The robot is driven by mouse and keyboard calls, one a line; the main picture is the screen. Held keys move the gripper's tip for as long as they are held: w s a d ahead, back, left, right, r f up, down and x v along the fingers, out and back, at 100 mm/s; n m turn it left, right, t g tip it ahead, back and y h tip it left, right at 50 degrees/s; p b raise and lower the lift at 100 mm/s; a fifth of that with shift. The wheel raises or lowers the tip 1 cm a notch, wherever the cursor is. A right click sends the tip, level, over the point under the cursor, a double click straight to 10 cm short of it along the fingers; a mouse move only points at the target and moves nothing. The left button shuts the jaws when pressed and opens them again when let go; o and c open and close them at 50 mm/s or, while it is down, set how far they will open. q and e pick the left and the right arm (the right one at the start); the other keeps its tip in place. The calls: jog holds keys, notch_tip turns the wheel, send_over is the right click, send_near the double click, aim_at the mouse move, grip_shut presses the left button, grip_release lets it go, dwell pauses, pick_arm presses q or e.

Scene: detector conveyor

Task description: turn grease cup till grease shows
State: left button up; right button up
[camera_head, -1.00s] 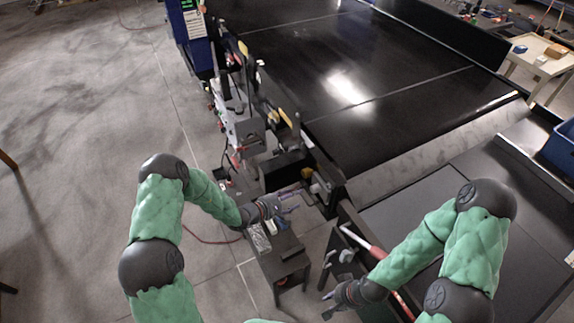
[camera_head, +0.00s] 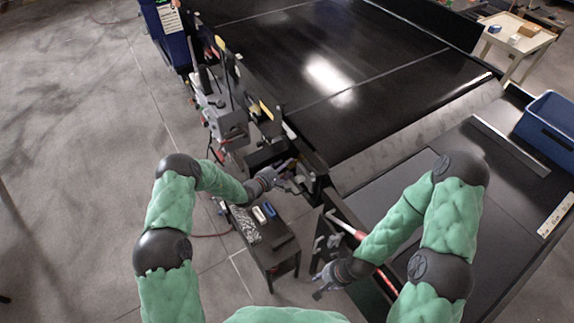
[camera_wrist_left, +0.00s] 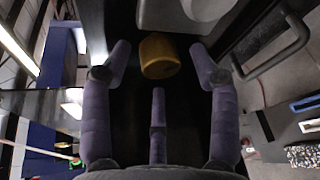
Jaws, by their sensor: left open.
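A brass-yellow cup with a rounded front (camera_wrist_left: 160,57), which looks like the grease cup, shows at the upper middle of the left wrist view, against a dark surface. My left gripper (camera_wrist_left: 160,75) is open, with one purple finger to each side of the cup and a third below it. Gaps show between the fingers and the cup, and no grease can be made out. In the head view my left gripper (camera_head: 284,172) is at the conveyor's near end, and the cup cannot be made out there. My right gripper (camera_head: 316,287) looks open and empty, low beside the conveyor frame.
A small dark stand (camera_head: 277,250) with a blue item and a white item on top is below my left gripper. The black conveyor belt (camera_head: 350,65) lies beyond. A blue bin (camera_head: 550,128) is at right. Floor at left is clear.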

pick_arm(q)
jog(key=shift+w+d+f, duration=0.15)
jog(key=shift+w+d, duration=0.25)
jog(key=shift+w, duration=0.15)
